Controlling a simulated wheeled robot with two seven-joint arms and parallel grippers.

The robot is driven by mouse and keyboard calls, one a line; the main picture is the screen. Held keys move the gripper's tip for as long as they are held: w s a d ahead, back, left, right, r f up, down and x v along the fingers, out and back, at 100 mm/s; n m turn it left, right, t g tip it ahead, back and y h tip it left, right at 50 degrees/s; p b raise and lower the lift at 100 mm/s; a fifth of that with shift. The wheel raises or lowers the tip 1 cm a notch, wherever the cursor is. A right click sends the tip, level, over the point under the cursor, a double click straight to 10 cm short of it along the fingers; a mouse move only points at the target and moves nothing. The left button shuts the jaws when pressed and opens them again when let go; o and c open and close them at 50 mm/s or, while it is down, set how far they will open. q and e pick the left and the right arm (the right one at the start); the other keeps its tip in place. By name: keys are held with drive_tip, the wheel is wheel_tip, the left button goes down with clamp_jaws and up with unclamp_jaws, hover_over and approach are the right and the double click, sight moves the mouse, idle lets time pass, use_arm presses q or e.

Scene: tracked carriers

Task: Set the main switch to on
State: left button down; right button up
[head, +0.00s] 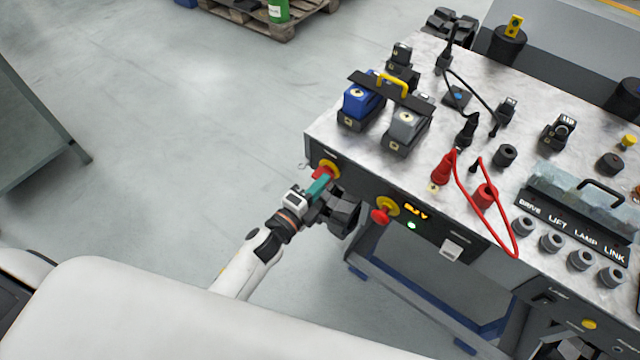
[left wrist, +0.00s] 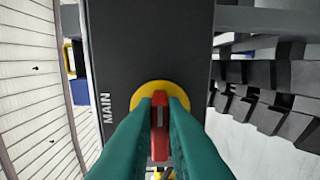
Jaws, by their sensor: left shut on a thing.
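The main switch is a red handle (left wrist: 160,150) on a yellow round plate (left wrist: 150,92), on the dark front panel of the bench, beside the word MAIN. In the head view the red handle (head: 321,174) and its yellow plate (head: 331,166) show at the left end of the panel. My left gripper (head: 318,186) is at the switch, its green fingers (left wrist: 160,125) shut on the red handle from both sides. The handle lies lengthwise between the fingers; its exact setting is hard to tell. Something dark at the bottom right of the head view may be my right gripper, jaws unclear.
Blue (head: 362,100) and grey (head: 406,124) connectors, cables and a clear cover stand on the bench top (head: 340,128).

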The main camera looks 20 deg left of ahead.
use_arm(q)
drive_tip(key=c, duration=1.5)
unclamp_jaws()
drive_tip(key=b+v, duration=0.1)
drive_tip(key=v, duration=1.1)
drive_tip(key=s+a+f+n+g+y+p, duration=0.1)
drive_tip(key=s+f+n+g, duration=0.15)
drive_tip(key=f, duration=0.45)
drive_tip(key=s+a+f+n+g+y+p, duration=0.1)
drive_tip(key=s+f+n+g+y, duration=0.1)
drive_tip(key=f+n, duration=0.35)
drive_tip(key=s+a+f+n+g+y+p, duration=0.1)
drive_tip(key=s+f+n+g, duration=0.1)
drive_tip(key=f, duration=0.7)
drive_tip(key=s+f+n+g, duration=0.3)
drive_tip(key=s+f, duration=0.1)
drive_tip(key=s, duration=0.4)
drive_tip(key=s+a+f+n+g+y+p, duration=0.1)
drive_tip(key=s+f+n+g, duration=0.2)
drive_tip(key=s+f, duration=0.2)
drive_tip(key=s+a+f+n+g+y+p, duration=0.1)
drive_tip(key=s+f+n+g, duration=0.2)
drive_tip(key=s, duration=0.8)
wheel_tip(320, 180, down, 2)
drive_tip(key=shift+s+f+n+g, duration=0.1)
drive_tip(key=shift+s+n+g, duration=0.05)
drive_tip(key=shift+n+g, duration=0.15)
